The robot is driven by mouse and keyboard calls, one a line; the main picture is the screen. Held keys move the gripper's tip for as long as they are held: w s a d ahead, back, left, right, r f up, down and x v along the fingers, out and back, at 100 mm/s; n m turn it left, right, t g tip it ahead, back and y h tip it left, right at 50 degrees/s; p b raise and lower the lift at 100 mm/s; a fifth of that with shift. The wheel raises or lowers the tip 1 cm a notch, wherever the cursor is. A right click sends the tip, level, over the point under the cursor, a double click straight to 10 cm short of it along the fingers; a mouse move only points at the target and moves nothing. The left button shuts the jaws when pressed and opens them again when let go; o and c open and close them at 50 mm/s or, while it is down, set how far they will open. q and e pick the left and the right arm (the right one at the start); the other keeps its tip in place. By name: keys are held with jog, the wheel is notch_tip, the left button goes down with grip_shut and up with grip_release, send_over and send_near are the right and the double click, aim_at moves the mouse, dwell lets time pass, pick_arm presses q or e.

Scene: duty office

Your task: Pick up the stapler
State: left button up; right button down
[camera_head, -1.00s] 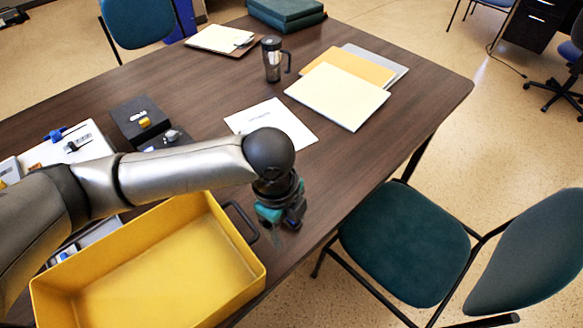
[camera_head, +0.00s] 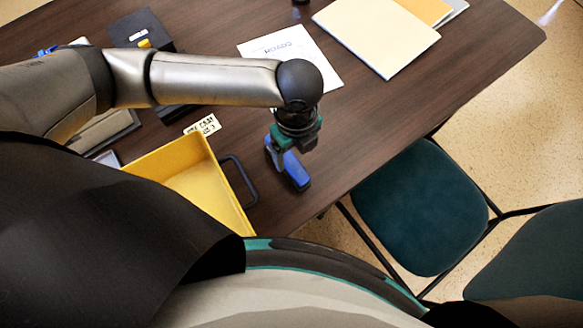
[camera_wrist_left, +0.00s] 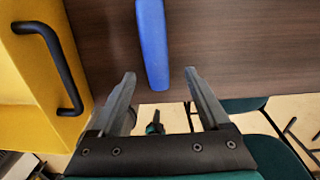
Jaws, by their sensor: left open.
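The stapler (camera_head: 294,172) is a long blue object on the dark table, to the right of the yellow box. My left gripper (camera_head: 284,152) is over it and hides part of it in the head view. In the left wrist view the blue stapler (camera_wrist_left: 154,45) lies just beyond the open fingertips of my left gripper (camera_wrist_left: 160,73), roughly in line with the gap between them. The fingers hold nothing. My right gripper is not in view.
The yellow box (camera_head: 222,196), with a black handle (camera_head: 240,180), stands close left of the stapler. A white printed sheet (camera_head: 285,50) and folders (camera_head: 375,35) lie farther back. A green chair (camera_head: 420,205) stands at the table's right edge. Bare tabletop lies right of the gripper.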

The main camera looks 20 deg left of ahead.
aim_at(291, 162)
pick_arm(q)
jog(key=shift+a+f, duration=0.1)
jog(key=shift+f, duration=0.75)
jog(key=f+b, duration=0.1)
jog(key=f, duration=0.2)
jog(key=shift+a+f+b, duration=0.35)
jog(key=shift+b, duration=0.05)
jog(key=shift+f, duration=0.4)
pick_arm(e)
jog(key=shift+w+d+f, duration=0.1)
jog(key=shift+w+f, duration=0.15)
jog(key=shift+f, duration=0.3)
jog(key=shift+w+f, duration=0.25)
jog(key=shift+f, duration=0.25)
pick_arm(q)
jog(key=shift+r, duration=0.1)
jog(key=shift+c, duration=0.2)
grip_shut()
